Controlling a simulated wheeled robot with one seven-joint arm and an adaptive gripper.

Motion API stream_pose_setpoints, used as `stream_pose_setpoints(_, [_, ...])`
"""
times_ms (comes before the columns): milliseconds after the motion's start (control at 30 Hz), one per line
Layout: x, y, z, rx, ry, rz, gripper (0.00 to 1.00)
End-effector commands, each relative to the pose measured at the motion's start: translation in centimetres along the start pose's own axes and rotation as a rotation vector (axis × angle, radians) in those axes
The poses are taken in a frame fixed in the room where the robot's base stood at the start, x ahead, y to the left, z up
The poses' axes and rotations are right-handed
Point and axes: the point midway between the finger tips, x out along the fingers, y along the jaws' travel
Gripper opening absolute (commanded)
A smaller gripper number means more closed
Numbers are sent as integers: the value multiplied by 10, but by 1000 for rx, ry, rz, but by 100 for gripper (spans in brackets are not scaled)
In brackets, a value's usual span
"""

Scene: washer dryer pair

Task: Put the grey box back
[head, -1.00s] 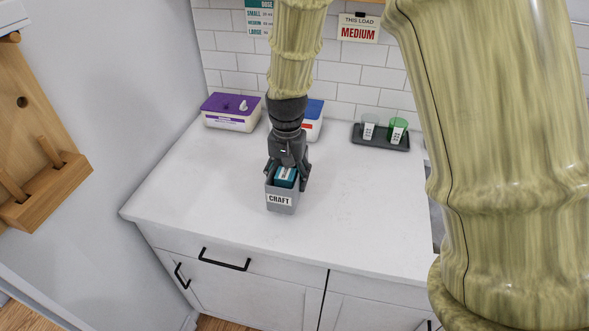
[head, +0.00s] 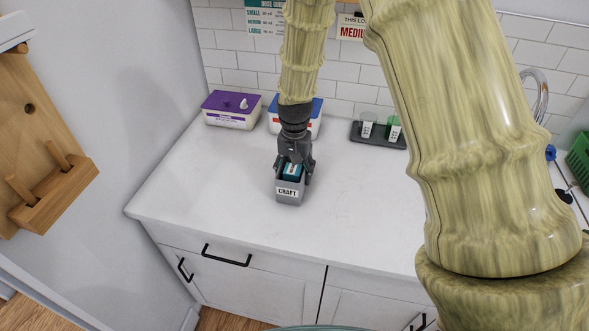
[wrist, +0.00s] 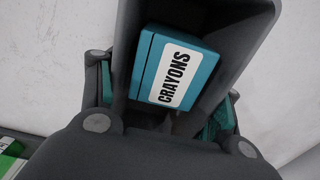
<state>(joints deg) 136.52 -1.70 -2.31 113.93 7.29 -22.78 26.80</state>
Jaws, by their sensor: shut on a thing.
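The grey box (head: 290,197), open-topped with a white CRAFT label, is over the white countertop, left of its middle. A teal crayon pack (head: 292,171) with a white label stands inside it. My gripper (head: 294,176) points down, with its fingers shut on opposite sides of the box. In the wrist view the pack (wrist: 172,75) reads CRAYONS and sits between the dark walls of the grey box (wrist: 240,35). I cannot tell whether the box's underside touches the counter.
A purple-lidded tub (head: 232,109) and a blue-lidded tub (head: 313,122) stand at the back. A dark tray (head: 378,139) with two cups is right of them. A wooden rack (head: 45,150) hangs on the left wall. A green basket (head: 579,155) is far right. The front counter (head: 220,205) is clear.

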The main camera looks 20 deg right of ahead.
Motion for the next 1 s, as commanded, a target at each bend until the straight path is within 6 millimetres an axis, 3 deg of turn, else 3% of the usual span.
stream_pose_setpoints(300, [3, 0, 0, 0, 0, 0, 37])
stream_pose_setpoints(333, [2, 0, 0, 0, 0, 0, 69])
stream_pose_setpoints(433, [2, 0, 0, 0, 0, 0, 86])
stream_pose_setpoints(767, [2, 0, 0, 0, 0, 0, 86])
stream_pose_setpoints(1000, [-10, 0, 0, 0, 1, 0, 86])
